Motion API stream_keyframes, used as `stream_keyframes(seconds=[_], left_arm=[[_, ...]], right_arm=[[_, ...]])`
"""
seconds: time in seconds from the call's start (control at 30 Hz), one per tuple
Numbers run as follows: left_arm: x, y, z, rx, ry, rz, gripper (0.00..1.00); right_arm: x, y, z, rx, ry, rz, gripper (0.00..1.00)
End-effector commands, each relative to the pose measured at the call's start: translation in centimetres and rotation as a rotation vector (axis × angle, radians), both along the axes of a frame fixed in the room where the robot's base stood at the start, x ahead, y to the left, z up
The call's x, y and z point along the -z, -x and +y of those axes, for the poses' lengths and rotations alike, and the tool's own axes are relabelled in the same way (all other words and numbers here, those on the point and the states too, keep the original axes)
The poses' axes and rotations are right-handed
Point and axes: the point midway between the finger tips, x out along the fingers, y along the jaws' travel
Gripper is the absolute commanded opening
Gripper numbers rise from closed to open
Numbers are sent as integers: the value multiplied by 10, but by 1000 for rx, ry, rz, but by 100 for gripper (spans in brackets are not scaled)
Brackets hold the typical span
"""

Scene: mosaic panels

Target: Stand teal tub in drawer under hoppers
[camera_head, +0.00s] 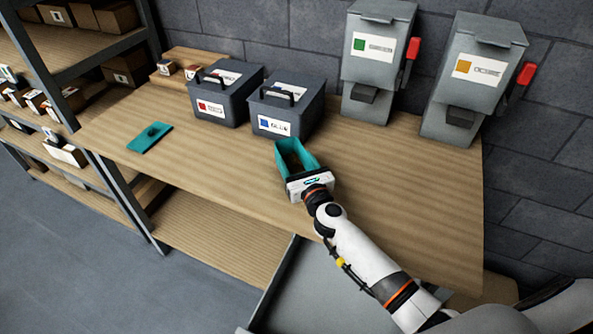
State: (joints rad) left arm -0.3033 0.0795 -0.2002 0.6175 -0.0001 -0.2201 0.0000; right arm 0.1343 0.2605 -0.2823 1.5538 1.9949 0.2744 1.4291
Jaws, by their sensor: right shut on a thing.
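The teal tub (282,149) is an open-topped box at the middle of the bench, in front of the blue-labelled grey box. My right gripper (303,174) is shut on its near side; the fingertips are mostly hidden. I cannot tell whether the tub touches the bench top. Two grey hoppers stand against the wall at the back right, one with a green label (378,20) and one with an orange label (487,55). A grey, open, tray-like drawer (306,290) shows below the bench's front edge, partly hidden by my right arm. My left gripper is not in view.
A flat teal lid with a knob (143,143) lies on the bench's left part. Two dark grey handled boxes, red-labelled (237,106) and blue-labelled (305,116), stand at the back. A shelf rack (100,45) is at the left. The bench's front left (215,170) is clear.

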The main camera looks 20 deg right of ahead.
Motion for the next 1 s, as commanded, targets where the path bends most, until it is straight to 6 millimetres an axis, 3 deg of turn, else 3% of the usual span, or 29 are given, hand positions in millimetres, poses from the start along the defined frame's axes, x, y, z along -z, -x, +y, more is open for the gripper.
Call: stream_keyframes(seconds=[0.07,0.47,0.5,0.6,1.0], left_arm=[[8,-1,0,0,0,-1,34],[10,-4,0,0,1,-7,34],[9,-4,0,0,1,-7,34],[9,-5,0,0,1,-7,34],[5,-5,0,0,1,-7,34]], right_arm=[[10,0,0,1,1,-2,20],[13,0,0,0,0,-2,20],[13,0,0,0,0,0,66],[13,0,0,0,1,0,83],[10,4,0,0,1,2,85]])
